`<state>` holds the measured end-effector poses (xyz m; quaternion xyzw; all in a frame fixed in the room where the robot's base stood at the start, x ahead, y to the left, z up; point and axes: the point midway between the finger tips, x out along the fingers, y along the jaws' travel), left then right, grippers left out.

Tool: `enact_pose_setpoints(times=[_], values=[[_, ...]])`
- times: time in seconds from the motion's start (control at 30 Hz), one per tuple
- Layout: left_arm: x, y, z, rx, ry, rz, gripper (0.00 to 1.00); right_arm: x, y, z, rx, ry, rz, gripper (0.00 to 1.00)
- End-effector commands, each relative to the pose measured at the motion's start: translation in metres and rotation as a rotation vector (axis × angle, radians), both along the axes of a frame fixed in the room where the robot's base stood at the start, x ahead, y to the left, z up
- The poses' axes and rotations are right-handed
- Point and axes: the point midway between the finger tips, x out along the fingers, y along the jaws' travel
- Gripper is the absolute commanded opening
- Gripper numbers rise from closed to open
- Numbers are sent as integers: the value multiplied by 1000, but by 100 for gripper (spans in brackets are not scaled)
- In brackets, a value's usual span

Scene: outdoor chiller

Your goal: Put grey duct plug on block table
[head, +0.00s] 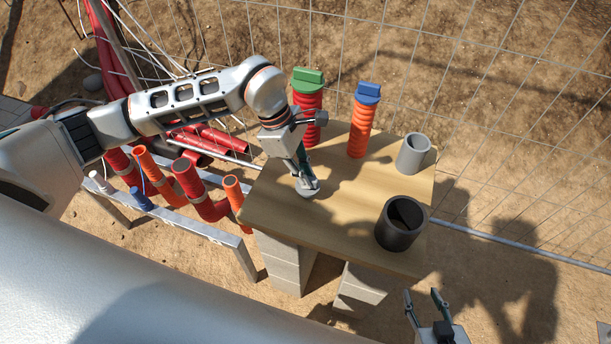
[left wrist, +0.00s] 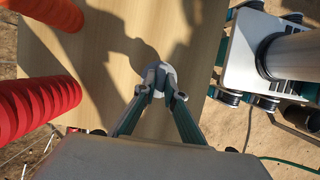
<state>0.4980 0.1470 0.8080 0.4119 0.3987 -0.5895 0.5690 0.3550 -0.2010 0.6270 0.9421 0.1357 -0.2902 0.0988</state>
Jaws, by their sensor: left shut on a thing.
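My left gripper (head: 305,178) is over the left part of the wooden-topped block table (head: 345,205). It is shut on the grey duct plug (head: 308,190), a small pale grey round piece. In the left wrist view the plug (left wrist: 153,72) sits between the two fingertips (left wrist: 160,92), which partly hide it, above the bare wood (left wrist: 110,60). The plug is at or just above the tabletop; I cannot tell whether it touches. My right gripper (head: 426,302) is open and empty, below the table's front right corner.
On the table stand a red corrugated pipe with green cap (head: 308,90), an orange one with blue cap (head: 361,125), a grey pipe piece (head: 413,154) and a black pipe piece (head: 400,224). Left is a metal rack (head: 205,228) with pipes. A wire fence (head: 470,70) runs behind.

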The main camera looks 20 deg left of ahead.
Motion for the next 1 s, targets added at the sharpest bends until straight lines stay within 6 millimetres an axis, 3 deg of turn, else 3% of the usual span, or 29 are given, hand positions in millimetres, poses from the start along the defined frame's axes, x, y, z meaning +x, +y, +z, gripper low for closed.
enact_pose_setpoints(times=[0.43,0.47,0.5,0.83,1.0], values=[[0,0,-11,0,-1,0,0,-2,0,-5,-1,6,0,40],[0,0,-11,0,-1,0,18,-2,-1,-5,-1,6,0,40],[0,0,-11,0,-1,0,27,-2,-1,-5,-2,7,0,40],[0,0,-10,0,-1,0,27,-2,-1,-5,-2,7,0,40],[1,4,2,0,-3,1,27,-1,-1,-3,-2,5,-1,40]])
